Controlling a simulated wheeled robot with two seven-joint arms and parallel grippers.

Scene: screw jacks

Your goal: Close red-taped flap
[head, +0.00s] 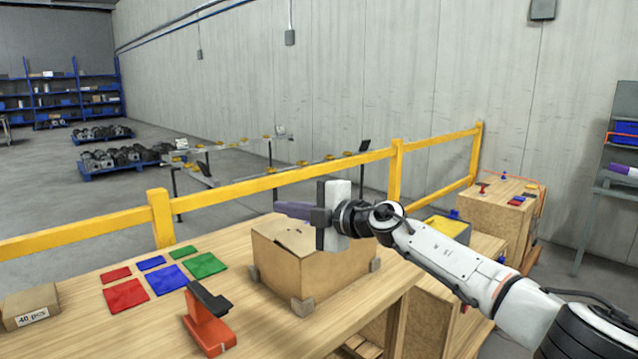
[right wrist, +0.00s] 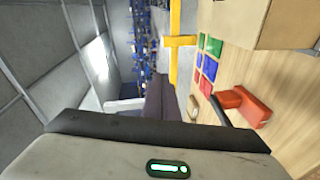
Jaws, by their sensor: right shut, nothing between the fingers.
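A brown cardboard box (head: 305,265) stands on the wooden table, its top flaps lying mostly flat with a small dark gap near the middle. I see no red tape on the sides that show. The box's far right part is hidden behind my right gripper. My right gripper (head: 285,207) is shut and empty, its purple fingers pointing left just above the back of the box; I cannot tell whether they touch it. In the right wrist view the purple fingers (right wrist: 163,98) show, with the box (right wrist: 235,20) at the upper right. My left gripper is not in view.
Grey corner blocks (head: 303,306) sit at the box's base. An orange-red clamp-like tool (head: 208,325), red, blue and green squares (head: 170,278) and a small carton (head: 30,306) lie to the left. A yellow rail (head: 270,183) runs behind the table.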

